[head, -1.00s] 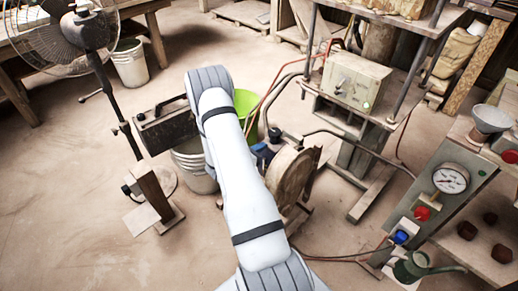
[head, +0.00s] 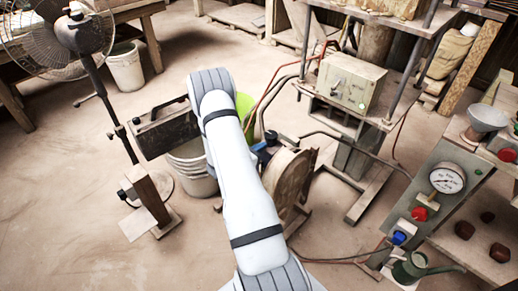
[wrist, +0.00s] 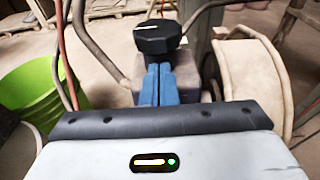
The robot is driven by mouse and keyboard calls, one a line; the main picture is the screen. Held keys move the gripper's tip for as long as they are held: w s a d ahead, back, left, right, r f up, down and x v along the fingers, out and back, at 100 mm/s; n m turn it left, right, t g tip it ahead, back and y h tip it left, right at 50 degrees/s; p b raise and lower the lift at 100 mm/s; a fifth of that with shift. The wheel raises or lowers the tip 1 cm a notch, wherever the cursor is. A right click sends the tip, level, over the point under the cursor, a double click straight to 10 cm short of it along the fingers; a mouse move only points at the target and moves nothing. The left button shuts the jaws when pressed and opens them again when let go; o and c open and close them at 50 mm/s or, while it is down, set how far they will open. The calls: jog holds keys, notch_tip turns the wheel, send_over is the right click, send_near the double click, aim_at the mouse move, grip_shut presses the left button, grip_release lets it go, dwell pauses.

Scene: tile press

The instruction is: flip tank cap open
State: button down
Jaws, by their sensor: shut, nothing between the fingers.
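The tank cap appears to be the black ribbed knob-like cap (wrist: 158,37) with a small white mark, seen in the wrist view on top of a grey-brown body (wrist: 188,68). In the head view the cap (head: 272,137) shows small, just right of my arm. My gripper (wrist: 155,72) has blue fingers, shut together with nothing between them. The fingertips are right below the cap in the wrist picture; I cannot tell whether they touch it. In the head view a bit of blue beside the arm shows my gripper (head: 261,149), mostly hidden by the arm.
A round drum-like wheel (head: 287,180) stands close to the right of my arm. A green bucket (wrist: 25,95) and hoses are at the left in the wrist view. A control panel with a gauge (head: 447,179) is at the right.

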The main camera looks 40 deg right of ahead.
aim_at(274, 132)
jog(key=shift+d, duration=0.4)
jog(key=shift+a+r, duration=0.15)
jog(key=shift+r, duration=0.15)
jog(key=shift+d+r+p, duration=0.2)
jog(key=shift+r+p, duration=0.35)
jog(key=shift+r, duration=0.95)
jog(key=shift+w+d+r, duration=0.1)
jog(key=shift+d+r, duration=0.65)
jog(key=shift+w+d+r, duration=0.1)
jog(key=shift+d+r, duration=0.1)
jog(key=shift+d, duration=0.35)
jog(key=shift+d+r, duration=0.2)
jog(key=shift+d, duration=0.35)
jog(key=shift+b+x, duration=0.5)
jog(key=shift+x, duration=1)
jog(key=shift+r, duration=0.2)
